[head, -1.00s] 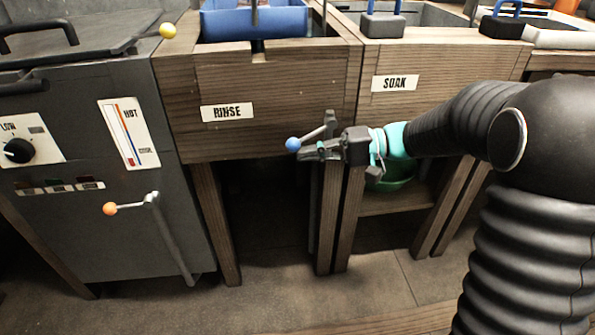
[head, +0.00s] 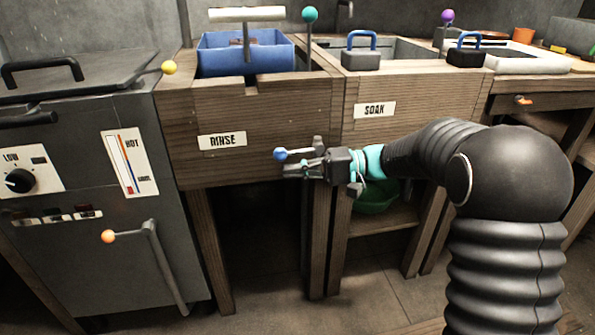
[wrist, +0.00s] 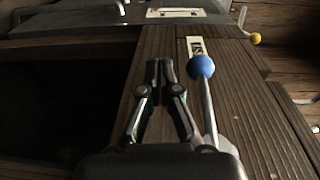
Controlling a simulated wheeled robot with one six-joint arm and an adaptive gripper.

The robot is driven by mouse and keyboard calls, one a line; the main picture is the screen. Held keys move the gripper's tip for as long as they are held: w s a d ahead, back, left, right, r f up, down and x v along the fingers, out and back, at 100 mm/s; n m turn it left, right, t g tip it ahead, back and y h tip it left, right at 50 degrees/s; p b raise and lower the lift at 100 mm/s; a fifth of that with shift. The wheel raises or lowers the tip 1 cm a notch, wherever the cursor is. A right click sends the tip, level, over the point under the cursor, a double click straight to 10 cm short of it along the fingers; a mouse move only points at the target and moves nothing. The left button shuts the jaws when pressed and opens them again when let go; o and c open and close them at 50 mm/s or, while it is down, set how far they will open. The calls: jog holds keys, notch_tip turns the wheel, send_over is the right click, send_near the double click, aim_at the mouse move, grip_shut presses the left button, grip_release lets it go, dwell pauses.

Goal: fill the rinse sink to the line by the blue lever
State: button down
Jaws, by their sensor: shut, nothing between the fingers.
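The rinse sink (head: 180,110) is a wooden box with a RINSE label (head: 222,140). Its inside is mostly hidden by a blue bin (head: 250,62); I see neither water nor a fill line. The blue lever (head: 280,154) is a grey rod with a blue ball, at the sink's front right corner, now sticking out nearly level to the left. My gripper (head: 288,171) is shut and empty, just below the lever. In the wrist view the shut fingertips (wrist: 160,66) lie left of the blue ball (wrist: 201,67); I cannot tell whether they touch the rod.
A grey heater cabinet (head: 100,250) with an orange-ball lever (head: 108,236) and a yellow-ball lever (head: 168,67) stands left. The soak sink (head: 410,100) is to the right, with a green bowl (head: 375,200) below. A teal-ball rod (head: 309,14) rises behind. Floor below the rinse sink looks open.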

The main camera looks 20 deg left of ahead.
jog(key=w+d+f+b, duration=0.2)
jog(key=d+f, duration=0.5)
jog(key=f, duration=0.4)
jog(key=shift+d+f, duration=0.2)
jog(key=shift+f, duration=0.1)
jog(key=shift+w, duration=0.1)
